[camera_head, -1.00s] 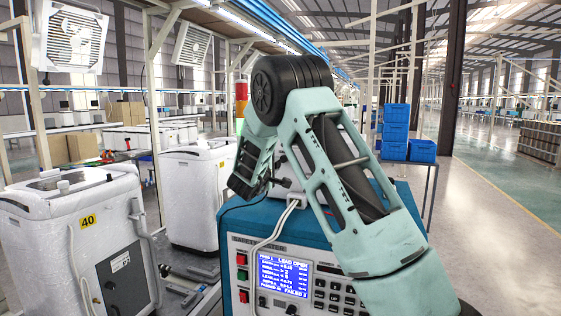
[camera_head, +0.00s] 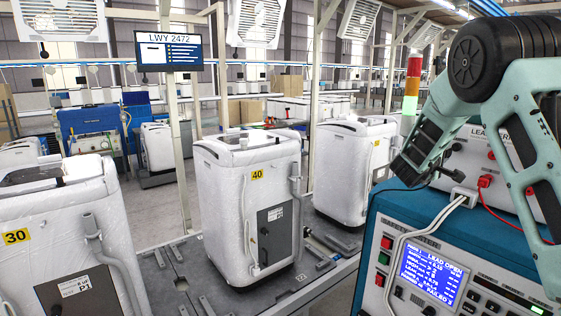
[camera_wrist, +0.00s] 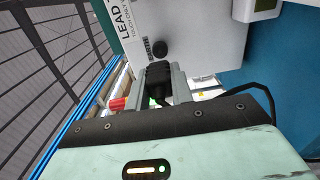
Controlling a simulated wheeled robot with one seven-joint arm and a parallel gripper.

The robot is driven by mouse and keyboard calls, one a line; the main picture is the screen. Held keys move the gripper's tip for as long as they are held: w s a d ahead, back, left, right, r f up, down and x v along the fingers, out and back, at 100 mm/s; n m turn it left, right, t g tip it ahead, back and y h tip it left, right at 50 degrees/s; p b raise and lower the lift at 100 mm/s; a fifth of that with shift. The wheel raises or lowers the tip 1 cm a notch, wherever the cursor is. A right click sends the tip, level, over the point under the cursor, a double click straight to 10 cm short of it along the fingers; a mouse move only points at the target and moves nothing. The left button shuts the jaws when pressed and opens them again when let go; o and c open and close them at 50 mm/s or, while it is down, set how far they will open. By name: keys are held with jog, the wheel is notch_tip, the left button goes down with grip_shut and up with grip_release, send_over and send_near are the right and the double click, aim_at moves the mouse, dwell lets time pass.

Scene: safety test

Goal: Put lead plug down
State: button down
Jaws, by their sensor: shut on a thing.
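My gripper (camera_wrist: 165,88) is shut on the black lead plug (camera_wrist: 158,76) in the wrist view, and a black cable (camera_wrist: 252,86) runs off to the right from it. The plug's tip points at the white lead test box (camera_wrist: 198,30), close below a round black socket (camera_wrist: 158,48) with a label beside it. I cannot tell whether the plug touches the box. In the head view my gripper (camera_head: 425,172) is at the left side of the white box (camera_head: 472,150), which stands on the blue tester (camera_head: 408,225).
The tester's screen (camera_head: 431,274) reads LEAD OPEN. A red plug with a red lead (camera_head: 486,182) is on the white box. A grey plug with white cables (camera_head: 460,197) sits below it. Wrapped white washers, one marked 40 (camera_head: 250,210), stand on the line to the left.

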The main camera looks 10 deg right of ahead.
jog(key=a+f+n+t+y+b, duration=0.1)
jog(key=a+f+t+b, duration=0.15)
jog(key=a+f, duration=0.65)
jog(key=s+a+f+n+t+y+b, duration=0.1)
jog(key=a+f+b, duration=0.25)
jog(key=f, duration=0.95)
jog(key=a+f+n+t+y+b, duration=0.1)
jog(key=a+f+n+b, duration=0.1)
jog(key=a+f, duration=0.75)
jog(key=s+a+f+n+t+y+b, duration=0.2)
jog(key=s+a+f+n+y+b, duration=0.1)
jog(key=f, duration=0.5)
jog(key=s+a+f+n+t+y+b, duration=0.2)
jog(key=s+a+f+n+y+b, duration=0.1)
jog(key=s+f, duration=0.5)
jog(key=s+a+f+n+t+y+b, duration=0.2)
jog(key=s+a+f+n+y+b, duration=0.1)
jog(key=f, duration=0.6)
jog(key=shift+s+a+f+y+b, duration=0.2)
jog(key=shift+s+a+y+b, duration=0.75)
jog(key=shift+y+b, duration=1.05)
jog(key=shift+s+d+t+y+p, duration=0.15)
jog(key=shift+d+t+y+p, duration=0.05)
jog(key=shift+t+y+p, duration=0.1)
